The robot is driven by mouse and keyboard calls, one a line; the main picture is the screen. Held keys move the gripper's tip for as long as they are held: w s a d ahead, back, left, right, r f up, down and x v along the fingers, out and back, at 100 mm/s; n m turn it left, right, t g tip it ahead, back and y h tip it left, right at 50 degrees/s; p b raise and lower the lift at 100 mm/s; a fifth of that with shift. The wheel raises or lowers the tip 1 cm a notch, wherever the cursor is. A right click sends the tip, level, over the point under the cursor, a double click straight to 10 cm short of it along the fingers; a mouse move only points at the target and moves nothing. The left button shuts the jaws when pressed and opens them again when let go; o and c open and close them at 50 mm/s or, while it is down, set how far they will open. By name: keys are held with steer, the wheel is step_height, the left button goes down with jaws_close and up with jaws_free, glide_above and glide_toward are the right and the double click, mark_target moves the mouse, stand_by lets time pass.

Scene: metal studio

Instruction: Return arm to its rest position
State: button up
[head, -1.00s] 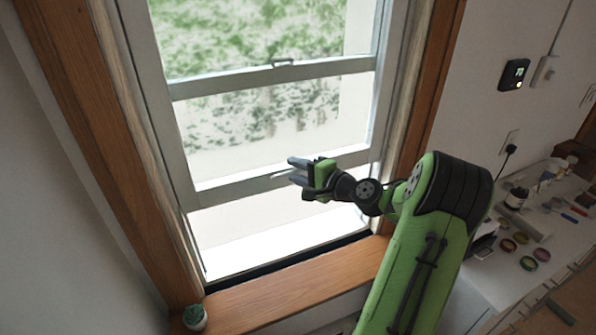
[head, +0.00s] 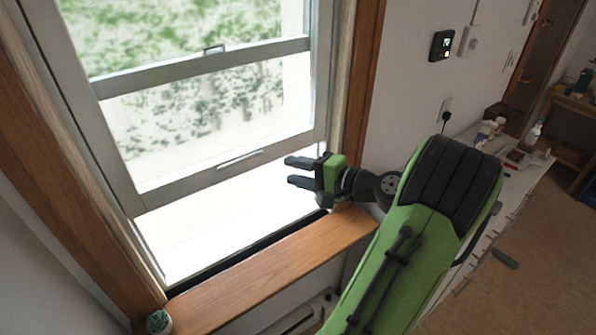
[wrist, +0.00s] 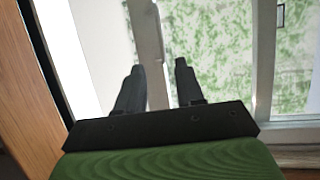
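My gripper (head: 301,172) is in front of the right part of the sash window (head: 222,165), above the wooden sill (head: 270,262). Its two grey fingers are spread apart with nothing between them, so it is open and empty. They also show apart in the wrist view (wrist: 155,85). My green and black arm reaches up from the lower right of the head view. The lower sash is raised, with an open gap below its bottom rail. The fingers appear apart from the window, though the exact distance is hard to tell.
A small potted succulent (head: 159,322) stands at the sill's left end. A thermostat (head: 441,45) is on the wall to the right. A white counter (head: 512,185) with bottles runs behind my arm. A dark object (head: 505,259) lies beside it on the right.

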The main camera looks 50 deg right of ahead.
stand_by(0.6)
steer(key=w+a+f+n+g+y, duration=0.15)
steer(key=a+n+g, duration=0.3)
steer(key=a, duration=0.55)
steer(key=w+a+f+n+g+y, duration=0.1)
steer(key=w+a+f+n+g, duration=0.25)
steer(key=a, duration=0.65)
steer(key=s+a+r+n+g+h, duration=0.1)
steer(key=s+a+r+n+h, duration=0.1)
steer(key=s+a+n, duration=0.2)
steer(key=s+a+r+n+g+h, duration=0.1)
steer(key=s+a+n, duration=0.3)
steer(key=s, duration=0.7)
steer(key=shift+r+n+h, duration=0.45)
steer(key=shift+n+h, duration=0.1)
steer(key=shift+n, duration=0.25)
